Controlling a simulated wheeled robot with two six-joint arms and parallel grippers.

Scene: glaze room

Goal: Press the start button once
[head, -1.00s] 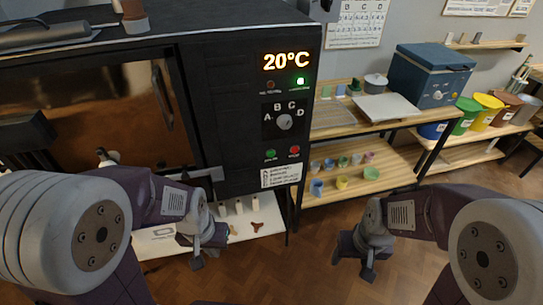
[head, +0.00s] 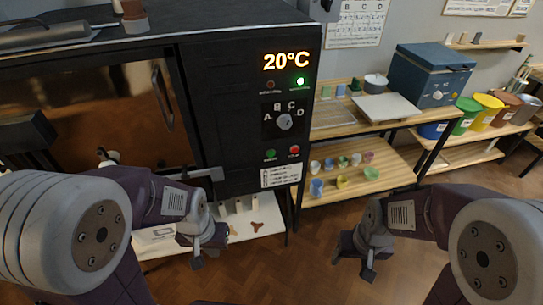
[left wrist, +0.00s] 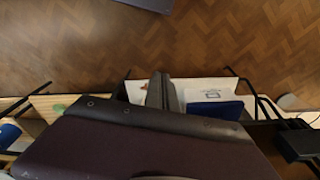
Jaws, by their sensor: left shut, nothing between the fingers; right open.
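The kiln's black control panel (head: 267,118) faces me in the head view. A green button (head: 270,154) and a red button (head: 294,150) sit low on it; their small labels are too blurred to read. My left gripper (head: 198,261) is shut and empty, below and to the left of the buttons and apart from them. In the left wrist view its shut fingers (left wrist: 160,92) point over a white low shelf. My right gripper (head: 367,273) is open and empty over the floor, right of the kiln.
Above the buttons are a dial (head: 284,122) marked A to D, a lit green lamp (head: 300,81) and a display (head: 286,62) reading 20°C. A handle bar (head: 195,175) sticks out left of the panel. A wooden shelf (head: 400,160) with small cups stands right.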

